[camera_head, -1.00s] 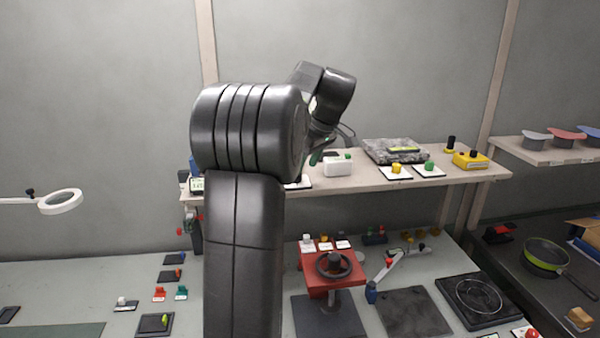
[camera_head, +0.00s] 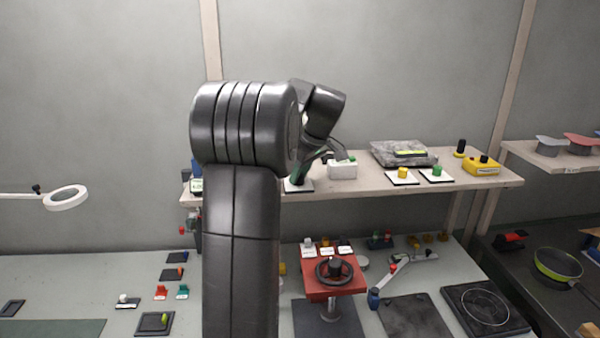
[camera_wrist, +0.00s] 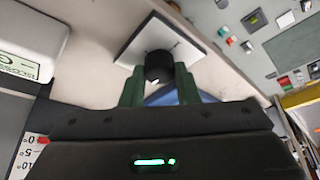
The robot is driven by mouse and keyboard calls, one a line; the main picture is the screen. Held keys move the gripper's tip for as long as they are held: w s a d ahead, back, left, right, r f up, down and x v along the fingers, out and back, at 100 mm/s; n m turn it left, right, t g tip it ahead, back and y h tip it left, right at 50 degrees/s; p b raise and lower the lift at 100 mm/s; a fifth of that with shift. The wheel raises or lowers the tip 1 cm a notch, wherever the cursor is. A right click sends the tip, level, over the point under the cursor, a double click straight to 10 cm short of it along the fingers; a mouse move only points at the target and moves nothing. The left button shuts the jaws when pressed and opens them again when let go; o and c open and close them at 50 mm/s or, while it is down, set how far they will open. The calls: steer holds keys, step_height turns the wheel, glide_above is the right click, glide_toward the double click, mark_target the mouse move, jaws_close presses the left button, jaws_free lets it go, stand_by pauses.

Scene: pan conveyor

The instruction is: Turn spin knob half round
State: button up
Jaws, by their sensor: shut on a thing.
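The spin knob is a short black round knob (camera_wrist: 158,65) standing on a white square plate (camera_wrist: 150,38) with a dark border, in the wrist view. My gripper (camera_wrist: 159,80) has its two green fingers on either side of the knob and is shut on it. In the head view my gripper (camera_head: 299,172) reaches down to the plate on the raised shelf. The knob itself is hidden there by the fingers and my arm.
On the shelf (camera_head: 360,184), a white box (camera_head: 343,171) with a green top piece stands just right of my gripper. A grey stone-like slab (camera_head: 400,153), plates with yellow and green knobs, and a yellow box (camera_head: 481,167) stand farther right. A red handwheel stand (camera_head: 334,287) is below.

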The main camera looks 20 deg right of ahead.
steer(key=shift+m, duration=0.3)
